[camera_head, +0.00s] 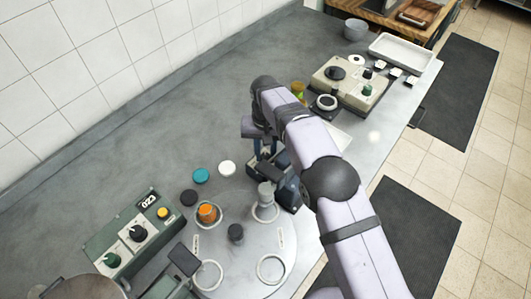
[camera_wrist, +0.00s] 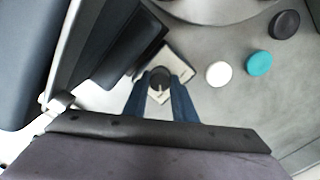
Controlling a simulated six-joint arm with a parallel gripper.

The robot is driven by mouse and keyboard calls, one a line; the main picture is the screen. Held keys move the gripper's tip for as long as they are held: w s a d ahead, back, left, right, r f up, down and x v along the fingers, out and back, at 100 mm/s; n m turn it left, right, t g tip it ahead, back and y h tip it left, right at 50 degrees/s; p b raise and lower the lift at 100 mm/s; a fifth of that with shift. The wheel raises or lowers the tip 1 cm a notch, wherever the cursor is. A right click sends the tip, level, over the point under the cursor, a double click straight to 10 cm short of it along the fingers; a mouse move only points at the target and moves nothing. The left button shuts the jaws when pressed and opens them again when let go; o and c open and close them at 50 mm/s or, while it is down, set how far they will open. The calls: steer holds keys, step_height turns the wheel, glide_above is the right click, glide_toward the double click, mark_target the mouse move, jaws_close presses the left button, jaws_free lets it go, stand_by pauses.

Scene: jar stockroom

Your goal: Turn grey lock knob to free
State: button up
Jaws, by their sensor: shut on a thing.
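The grey lock knob (camera_wrist: 158,77) is a dark round knob on a small pale plate (camera_wrist: 181,58) with markings too small to read. In the wrist view it sits between the two blue fingers of my gripper (camera_wrist: 160,83), which are shut on it from both sides. The knob's pointing direction cannot be told. In the head view my gripper (camera_head: 265,146) points down beside a dark bench device (camera_head: 287,187), and my arm and fingers hide the knob.
A round turntable (camera_head: 240,254) with several ring seats holds an orange-topped jar (camera_head: 207,213) and a grey-topped one (camera_head: 266,192). White (camera_head: 227,168), teal (camera_head: 201,175) and black (camera_head: 189,197) lids lie left of my gripper. A green control box (camera_head: 135,235) stands front left; the back left counter is clear.

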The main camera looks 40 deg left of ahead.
mark_target(266, 155)
steer(key=shift+a+r, duration=0.1)
steer(key=o, duration=1)
steer(key=shift+o, duration=0.2)
steer(key=shift+r+b, duration=0.95)
steer(key=shift+r, duration=2.7)
